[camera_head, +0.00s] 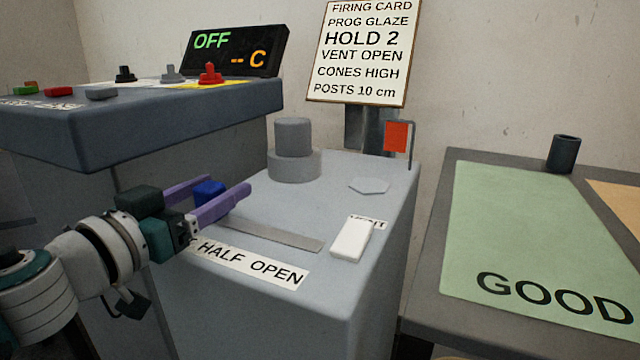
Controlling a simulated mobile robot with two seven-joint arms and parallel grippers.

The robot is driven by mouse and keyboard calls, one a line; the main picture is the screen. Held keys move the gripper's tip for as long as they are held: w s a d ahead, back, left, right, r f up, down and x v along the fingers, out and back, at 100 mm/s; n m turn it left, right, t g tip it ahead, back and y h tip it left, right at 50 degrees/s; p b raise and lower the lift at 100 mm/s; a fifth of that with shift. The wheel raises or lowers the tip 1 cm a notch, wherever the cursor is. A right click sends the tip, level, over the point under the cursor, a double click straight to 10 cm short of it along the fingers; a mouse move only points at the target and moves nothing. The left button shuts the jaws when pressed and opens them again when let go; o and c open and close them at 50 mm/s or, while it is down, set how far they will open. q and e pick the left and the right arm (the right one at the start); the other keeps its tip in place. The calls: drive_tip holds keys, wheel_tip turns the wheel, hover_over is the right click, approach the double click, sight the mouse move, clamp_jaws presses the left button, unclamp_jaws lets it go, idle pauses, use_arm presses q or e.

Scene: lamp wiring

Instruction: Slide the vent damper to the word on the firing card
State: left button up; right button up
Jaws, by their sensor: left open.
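The firing card (362,50) stands upright behind the grey kiln-like box and reads "VENT OPEN". On the box top a flat grey strip (275,234) runs beside a white label (258,265) that reads "HALF OPEN"; the label's left end is hidden by my arm. A blue knob (208,188), which looks like the damper's handle, shows between the purple fingers of my left gripper (228,184). The gripper is open, with one finger on either side of the knob. I cannot tell whether they touch it. The knob's lower part is hidden. My right gripper is not in view.
A grey round stub (293,148), a white block (352,239) and a red flag (397,137) stand on the box top (330,180). A control panel (180,122) reading "OFF" rises at the left. A table with a green "GOOD" mat (540,230) is at the right.

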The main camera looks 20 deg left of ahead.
use_arm(q)
drive_tip(key=shift+w+d, duration=0.1)
drive_tip(key=shift+w, duration=1.2)
clamp_jaws()
idle(0.5)
